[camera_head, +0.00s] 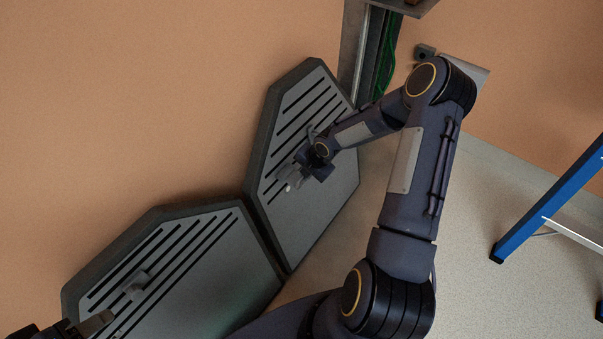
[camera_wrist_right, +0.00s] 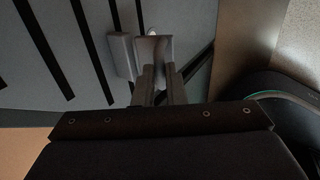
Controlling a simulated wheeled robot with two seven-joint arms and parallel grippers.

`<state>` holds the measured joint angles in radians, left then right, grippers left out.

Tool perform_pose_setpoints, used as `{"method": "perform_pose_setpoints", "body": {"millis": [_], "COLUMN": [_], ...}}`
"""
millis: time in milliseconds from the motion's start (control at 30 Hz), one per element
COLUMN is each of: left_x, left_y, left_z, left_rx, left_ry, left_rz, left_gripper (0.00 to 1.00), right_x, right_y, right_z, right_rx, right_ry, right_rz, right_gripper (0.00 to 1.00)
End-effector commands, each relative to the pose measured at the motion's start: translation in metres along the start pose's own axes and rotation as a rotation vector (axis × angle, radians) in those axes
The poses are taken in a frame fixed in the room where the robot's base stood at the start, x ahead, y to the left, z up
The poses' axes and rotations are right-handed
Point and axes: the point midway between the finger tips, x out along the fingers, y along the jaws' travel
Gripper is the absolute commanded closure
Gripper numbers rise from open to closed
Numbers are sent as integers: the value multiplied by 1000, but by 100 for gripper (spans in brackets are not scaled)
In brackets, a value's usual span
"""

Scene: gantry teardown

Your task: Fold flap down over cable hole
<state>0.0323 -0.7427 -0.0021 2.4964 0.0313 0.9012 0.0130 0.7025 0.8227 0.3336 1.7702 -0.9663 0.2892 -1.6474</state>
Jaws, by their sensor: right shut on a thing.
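My right gripper (camera_head: 300,172) is at the slotted face of the upper dark grey panel (camera_head: 325,200), shut on a small grey handle-like block (camera_head: 288,178). In the right wrist view its fingers (camera_wrist_right: 160,78) meet the block (camera_wrist_right: 153,48) against the slotted face. My left gripper (camera_head: 103,322) is only partly in view at the bottom left, by the lower panel; its jaw state is unclear. At the upper right, a light grey plate (camera_head: 468,70) and a small dark round fitting (camera_head: 424,52) sit by the wall, partly behind my right arm. I cannot clearly identify the flap or cable hole.
The lower slotted panel (camera_head: 225,255) leans at the wall beside the upper one and has its own grey block (camera_head: 136,285). Green cables (camera_head: 387,60) run along a metal upright (camera_head: 352,45). A blue ladder-like frame (camera_head: 550,200) stands at right. The floor between is clear.

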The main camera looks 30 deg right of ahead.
Motion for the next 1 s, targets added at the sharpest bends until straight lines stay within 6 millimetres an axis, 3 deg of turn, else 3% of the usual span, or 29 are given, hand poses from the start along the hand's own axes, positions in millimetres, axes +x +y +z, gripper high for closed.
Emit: {"method": "perform_pose_setpoints", "body": {"millis": [33,467,1000], "left_x": [9,59,166], "left_y": [-4,-27,-76], "left_z": [5,30,84], "left_rx": [0,0,0], "left_ry": [0,0,0], "left_rz": [0,0,0], "left_gripper": [47,47,47], "right_x": [7,30,66], "right_y": [-9,-35,-51], "right_z": [0,0,0], "right_rx": [4,4,0], "right_ry": [0,0,-1], "right_rz": [41,449,937], "right_gripper": [100,100,100]}}
